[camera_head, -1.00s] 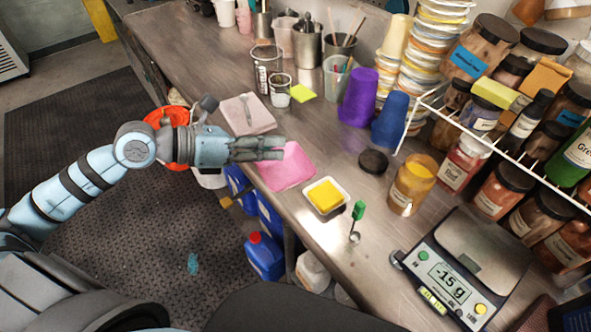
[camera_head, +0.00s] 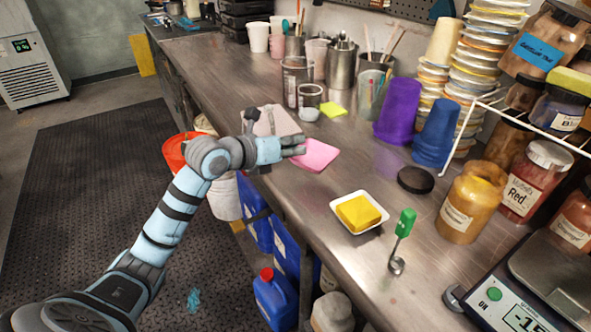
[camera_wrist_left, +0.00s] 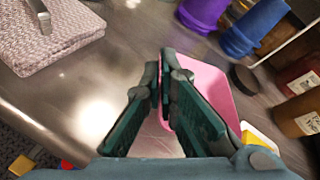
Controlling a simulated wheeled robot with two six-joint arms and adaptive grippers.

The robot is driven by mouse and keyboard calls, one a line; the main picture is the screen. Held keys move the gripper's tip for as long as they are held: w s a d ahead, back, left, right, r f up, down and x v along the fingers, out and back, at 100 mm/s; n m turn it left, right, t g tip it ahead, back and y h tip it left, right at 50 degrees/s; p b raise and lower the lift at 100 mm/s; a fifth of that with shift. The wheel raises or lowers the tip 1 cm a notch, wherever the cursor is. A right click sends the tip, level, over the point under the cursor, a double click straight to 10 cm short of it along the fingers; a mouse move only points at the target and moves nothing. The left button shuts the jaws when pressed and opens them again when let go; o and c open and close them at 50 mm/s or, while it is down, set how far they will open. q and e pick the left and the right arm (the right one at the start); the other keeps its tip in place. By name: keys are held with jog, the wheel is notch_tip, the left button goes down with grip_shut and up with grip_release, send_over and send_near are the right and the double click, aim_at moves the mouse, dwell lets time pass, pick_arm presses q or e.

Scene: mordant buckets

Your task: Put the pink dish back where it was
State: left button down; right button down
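The pink dish (camera_head: 317,155) is a shallow square dish at the fingertips of my left gripper (camera_head: 298,146), over the worktop just right of the folded cloth. In the left wrist view the pink dish (camera_wrist_left: 212,88) lies behind and between the fingers. The left gripper (camera_wrist_left: 165,62) has its fingertips nearly together there, and they appear closed on the dish's edge. The fingers hide part of the dish, and the exact contact and its height above the worktop are hard to tell. My right gripper is not in view.
A white dish (camera_head: 376,229) with a yellow block stands nearer on the worktop, beside a green-handled spoon (camera_head: 402,235). A black lid (camera_head: 415,180), purple cups (camera_head: 398,108) and blue cups (camera_head: 437,130) stand to the right. A folded cloth (camera_head: 275,120) lies behind the gripper.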

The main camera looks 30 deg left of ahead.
aim_at(295, 173)
pick_arm(q)
jog(key=shift+f+b, duration=0.5)
jog(key=shift+f, duration=1.85)
jog(key=shift+f, duration=0.1)
jog(key=c, duration=1.8)
grip_release()
jog(key=shift+r, duration=0.2)
jog(key=p+v, duration=0.8)
jog(key=v, duration=0.4)
jog(key=shift+s+f, duration=0.1)
jog(key=shift+f, duration=0.05)
